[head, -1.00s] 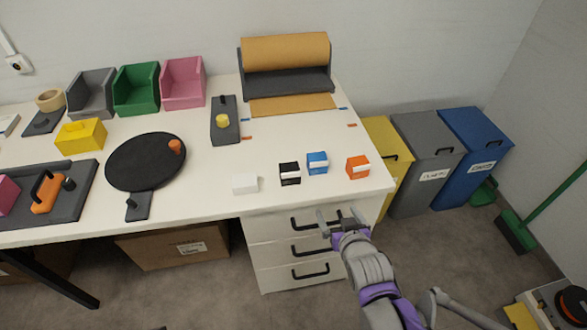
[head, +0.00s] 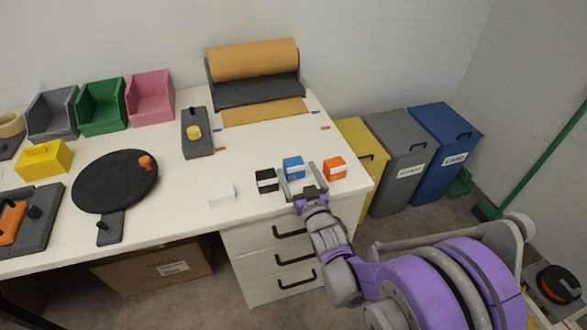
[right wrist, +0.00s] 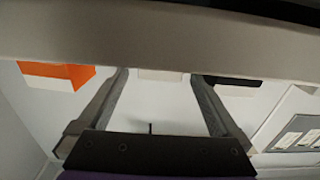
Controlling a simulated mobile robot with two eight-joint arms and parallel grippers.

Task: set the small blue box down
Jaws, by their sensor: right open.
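The small blue box (head: 293,164), with a white lower band, sits on the white table (head: 238,160) near its front right corner. It stands between a black box (head: 266,180) and an orange box (head: 335,168). My right gripper (head: 298,173) is open at the blue box, its fingertips towards either side of it; I cannot tell whether they touch it. In the right wrist view a pale block face (right wrist: 161,75) shows between the open fingers, its upper part hidden by a wide pale bar. My left gripper is not in view.
A small white box (head: 221,194) lies left of the black box. A round black turntable (head: 115,182) and a grey holder with a yellow knob (head: 196,133) stand farther left. A paper roll (head: 252,60) is at the back. Bins (head: 398,150) stand right of the table.

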